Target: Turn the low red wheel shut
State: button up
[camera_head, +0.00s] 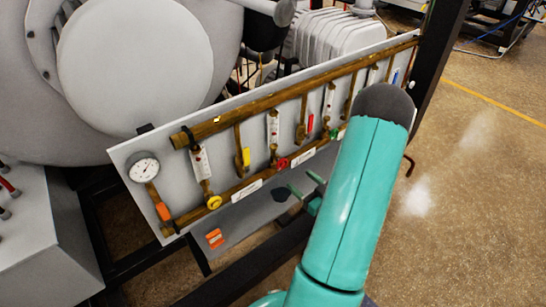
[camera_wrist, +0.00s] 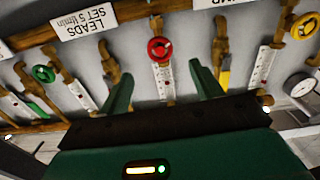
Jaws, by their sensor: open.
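The low red wheel (camera_head: 282,163) sits on the lower brass pipe of the panel, below a white flow tube. In the wrist view the red wheel (camera_wrist: 160,48) is near the top centre, with a dark hub and open spokes. My gripper (camera_wrist: 160,70) has its two green fingers spread wide. The wheel appears between their lines and past the tips, with nothing held. In the head view my gripper (camera_head: 304,184) is low in front of the panel, partly hidden by my teal arm, and apart from the wheel.
A yellow wheel (camera_head: 213,202) and a green wheel (camera_head: 334,134) flank the red one on the same pipe. Yellow (camera_head: 246,157) and red (camera_head: 310,123) lever handles hang above. A gauge (camera_head: 144,167) is at the panel's left end. Open floor lies right.

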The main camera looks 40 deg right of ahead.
aim_at(283, 165)
jog(key=w, duration=0.4)
jog(key=w+d, duration=0.1)
jog(key=w, duration=0.8)
jog(key=shift+d, duration=0.25)
jog(key=shift+c, duration=0.3)
jog(key=c, duration=0.9)
